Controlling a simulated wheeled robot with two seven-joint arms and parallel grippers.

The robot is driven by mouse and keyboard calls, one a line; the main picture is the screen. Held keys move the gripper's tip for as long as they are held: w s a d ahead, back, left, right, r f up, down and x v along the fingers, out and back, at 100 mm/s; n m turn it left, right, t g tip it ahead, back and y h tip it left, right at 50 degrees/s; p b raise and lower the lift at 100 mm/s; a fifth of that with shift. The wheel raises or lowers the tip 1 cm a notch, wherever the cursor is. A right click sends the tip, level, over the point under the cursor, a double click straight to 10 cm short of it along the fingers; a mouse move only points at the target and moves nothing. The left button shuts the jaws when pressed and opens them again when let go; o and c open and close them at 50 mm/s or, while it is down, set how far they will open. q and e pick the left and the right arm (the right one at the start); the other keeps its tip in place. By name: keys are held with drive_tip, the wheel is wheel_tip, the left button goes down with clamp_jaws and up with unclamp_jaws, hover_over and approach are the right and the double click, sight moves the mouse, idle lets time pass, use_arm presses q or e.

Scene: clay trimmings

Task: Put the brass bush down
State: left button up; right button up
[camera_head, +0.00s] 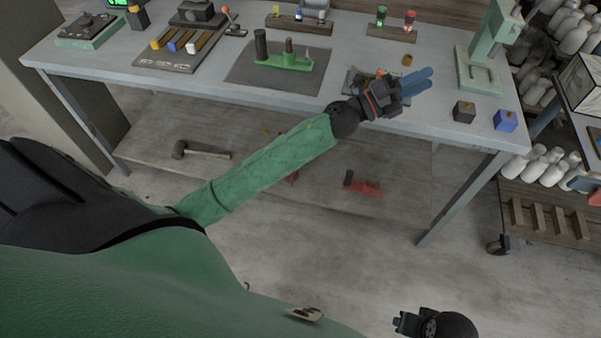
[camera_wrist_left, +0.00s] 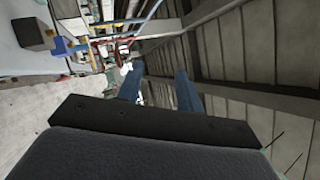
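A small brass bush (camera_head: 407,60) stands on the grey workbench (camera_head: 440,112), towards its right part. My left gripper (camera_head: 424,82) is just in front of it in the head view, apart from it, with its blue fingers pointing right. In the left wrist view the two blue fingers (camera_wrist_left: 160,85) are spread, with nothing held between them. The bush cannot be made out in that view. My right gripper (camera_head: 400,322) is low at the bottom edge, away from the bench; its fingers are too small to read.
A dark block (camera_head: 464,111) and a blue cube (camera_head: 505,121) sit at the bench's right front. A pale green press (camera_head: 485,55) stands behind them. A green fixture (camera_head: 284,62) on a dark mat lies left of my arm. A rack of white bottles is at right.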

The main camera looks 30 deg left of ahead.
use_arm(q)
drive_tip(key=s+a+f+n+g+y, duration=0.1)
drive_tip(key=s+a+f+n+y, duration=0.25)
drive_tip(key=f+n+y, duration=0.35)
drive_tip(key=s+a+f+n+y, duration=0.3)
drive_tip(key=s+f+n+y, duration=0.15)
drive_tip(key=f+n, duration=0.4)
drive_tip(key=s+a+f+n+g+y, duration=0.1)
drive_tip(key=s+a+f+n+y, duration=0.25)
drive_tip(key=f+n+y, duration=0.35)
drive_tip(key=s+d+f+n+g+h, duration=0.1)
drive_tip(key=s+f+g, duration=0.5)
drive_tip(key=s, duration=0.7)
drive_tip(key=s+d+f+n+g+h, duration=0.1)
drive_tip(key=s+f+n+g, duration=0.3)
drive_tip(key=s, duration=0.9)
drive_tip(key=shift+s+d+f+g+h, duration=0.2)
drive_tip(key=shift+s+f+g+h, duration=0.25)
drive_tip(key=shift+f+g, duration=0.5)
